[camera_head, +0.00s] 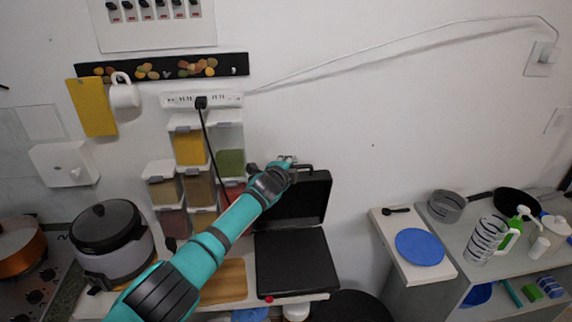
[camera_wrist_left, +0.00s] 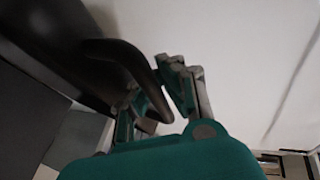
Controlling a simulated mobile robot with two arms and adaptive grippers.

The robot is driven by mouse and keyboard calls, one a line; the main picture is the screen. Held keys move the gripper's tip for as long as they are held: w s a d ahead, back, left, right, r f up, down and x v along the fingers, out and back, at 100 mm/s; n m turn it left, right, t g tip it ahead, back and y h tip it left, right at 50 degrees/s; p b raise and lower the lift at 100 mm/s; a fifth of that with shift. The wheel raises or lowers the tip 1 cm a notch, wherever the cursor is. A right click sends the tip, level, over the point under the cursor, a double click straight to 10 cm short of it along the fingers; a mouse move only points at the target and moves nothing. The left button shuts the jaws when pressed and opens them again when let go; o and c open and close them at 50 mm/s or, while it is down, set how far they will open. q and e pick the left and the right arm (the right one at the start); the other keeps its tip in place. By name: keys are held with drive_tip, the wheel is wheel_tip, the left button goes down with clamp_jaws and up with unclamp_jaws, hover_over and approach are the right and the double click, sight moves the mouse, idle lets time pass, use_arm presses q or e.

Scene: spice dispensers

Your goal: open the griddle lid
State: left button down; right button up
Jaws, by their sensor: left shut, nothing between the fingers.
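The black griddle has its lid (camera_head: 312,202) raised, standing up at the back of the flat black base (camera_head: 297,265) near the wall. The lid's handle (camera_head: 304,167) is at its top edge, and a dark curved handle (camera_wrist_left: 150,80) also shows in the left wrist view. My left gripper (camera_head: 284,160) is at the top left of the raised lid, beside the handle; in the wrist view the left gripper (camera_wrist_left: 160,92) is close against the handle. It is shut and empty. Whether it touches the handle I cannot tell. My right gripper is not in view.
Spice dispensers (camera_head: 190,148) stand left of the lid, partly behind my left arm. A power strip (camera_head: 202,100) with a cable is above them. A rice cooker (camera_head: 110,240) stands further left. A shelf (camera_head: 390,236) with a blue disc is at the right.

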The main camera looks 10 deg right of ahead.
use_arm(q)
drive_tip(key=shift+d+r, duration=0.15)
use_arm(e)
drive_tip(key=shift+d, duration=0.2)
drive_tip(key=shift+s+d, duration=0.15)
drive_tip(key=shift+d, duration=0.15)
use_arm(q)
drive_tip(key=c, duration=1.3)
unclamp_jaws()
drive_tip(key=shift+s, duration=0.1)
drive_tip(key=shift+c, duration=0.2)
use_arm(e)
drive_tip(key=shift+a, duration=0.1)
use_arm(q)
drive_tip(key=shift+s, duration=0.1)
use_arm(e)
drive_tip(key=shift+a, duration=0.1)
use_arm(q)
drive_tip(key=v, duration=1.2)
drive_tip(key=shift+d, duration=0.1)
